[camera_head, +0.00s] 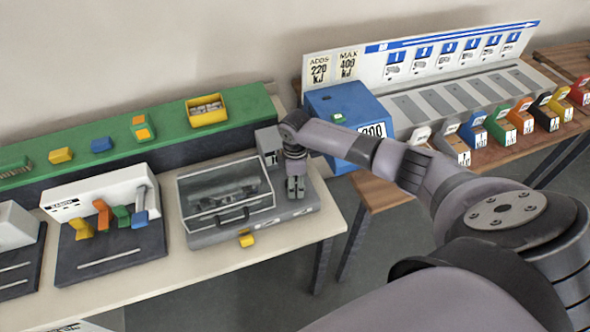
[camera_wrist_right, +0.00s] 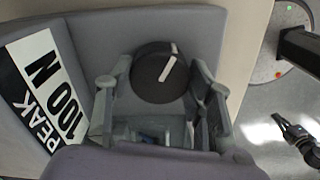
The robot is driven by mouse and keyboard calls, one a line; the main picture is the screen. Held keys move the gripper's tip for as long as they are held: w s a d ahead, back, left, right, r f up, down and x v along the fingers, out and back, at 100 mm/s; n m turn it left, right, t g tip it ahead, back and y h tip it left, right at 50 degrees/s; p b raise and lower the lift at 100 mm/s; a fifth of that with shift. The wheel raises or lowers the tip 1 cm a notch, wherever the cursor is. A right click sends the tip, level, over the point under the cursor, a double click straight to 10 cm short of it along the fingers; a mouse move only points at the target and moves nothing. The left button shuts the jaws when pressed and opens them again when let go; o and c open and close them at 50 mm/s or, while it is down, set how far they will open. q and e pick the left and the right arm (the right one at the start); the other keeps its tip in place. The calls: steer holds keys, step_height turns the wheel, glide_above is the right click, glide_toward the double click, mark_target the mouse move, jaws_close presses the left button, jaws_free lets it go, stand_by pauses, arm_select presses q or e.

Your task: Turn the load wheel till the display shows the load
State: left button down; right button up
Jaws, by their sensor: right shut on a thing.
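The load wheel (camera_wrist_right: 160,72) is a round black knob with a white mark, seen between my right fingers in the right wrist view. My right gripper (camera_wrist_right: 160,92) is shut on the wheel, with one finger on each side. In the head view my right gripper (camera_head: 295,187) points down at the right end of a grey tester (camera_head: 205,238) with a clear-lidded box, and it hides the wheel. A label reading "PEAK 100 N" (camera_wrist_right: 45,90) lies left of the wheel in the right wrist view. I cannot make out a display reading.
A blue box (camera_head: 345,105) stands right of the tester. A green shelf (camera_head: 170,148) with a yellow tray (camera_head: 207,109) runs behind. A white fixture (camera_head: 80,198) with coloured levers stands left. Several coloured bins line the right table.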

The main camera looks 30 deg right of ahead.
steer(key=o, duration=1.2)
steer(key=shift+c, duration=0.2)
step_height(320, 180, up, 12)
